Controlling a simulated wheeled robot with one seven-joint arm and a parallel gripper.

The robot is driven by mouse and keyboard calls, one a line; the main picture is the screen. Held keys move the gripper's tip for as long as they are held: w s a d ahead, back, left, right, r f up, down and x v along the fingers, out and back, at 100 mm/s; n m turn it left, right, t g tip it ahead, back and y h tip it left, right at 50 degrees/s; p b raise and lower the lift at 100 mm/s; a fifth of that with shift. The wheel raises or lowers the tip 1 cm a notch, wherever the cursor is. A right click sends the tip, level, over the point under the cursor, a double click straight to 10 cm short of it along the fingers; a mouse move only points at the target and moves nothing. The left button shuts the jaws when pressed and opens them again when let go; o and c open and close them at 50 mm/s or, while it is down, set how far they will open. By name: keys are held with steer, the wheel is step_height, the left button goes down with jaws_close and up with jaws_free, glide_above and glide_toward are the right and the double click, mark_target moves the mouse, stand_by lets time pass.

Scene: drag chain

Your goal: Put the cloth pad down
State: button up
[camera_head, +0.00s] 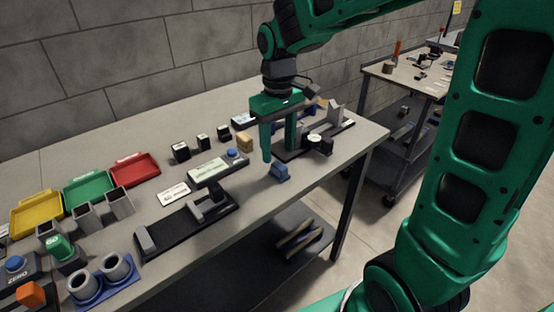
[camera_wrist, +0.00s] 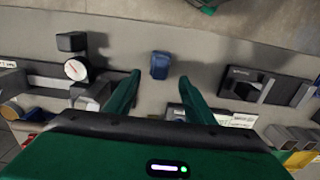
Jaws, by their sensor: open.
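A small blue block-shaped piece (camera_head: 280,172), seemingly the cloth pad, sits on the grey bench top near the front edge. In the wrist view the blue piece (camera_wrist: 160,65) lies just beyond the fingertips, in line with the gap between them. My gripper (camera_head: 279,153) is open with its green fingers pointing down, close to the blue piece. In the wrist view my gripper (camera_wrist: 160,77) has bare bench between its fingers and holds nothing. I cannot tell whether a finger touches the piece.
A dark fixture with a dial gauge (camera_head: 316,138) stands to the right. A long dark fixture (camera_head: 188,226) and a display unit (camera_head: 207,170) stand to the left. A tan block (camera_head: 244,142) is behind. Red (camera_head: 134,170), green (camera_head: 90,188) and yellow (camera_head: 37,212) trays lie far left.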

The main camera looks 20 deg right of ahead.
mark_target(278, 164)
steer(key=shift+r, duration=2.75)
steer(key=s+d+f+m, duration=0.3)
steer(key=s+d+m, duration=0.2)
steer(key=s+d, duration=0.4)
steer(key=s+d+f+m, duration=0.3)
steer(key=s+d+m, duration=0.2)
steer(key=s, duration=1)
steer(key=d, duration=0.3)
steer(key=shift+d+f, duration=0.15)
steer(key=shift+d, duration=0.25)
steer(key=shift+w+f, duration=0.25)
steer(key=shift+w, duration=0.35)
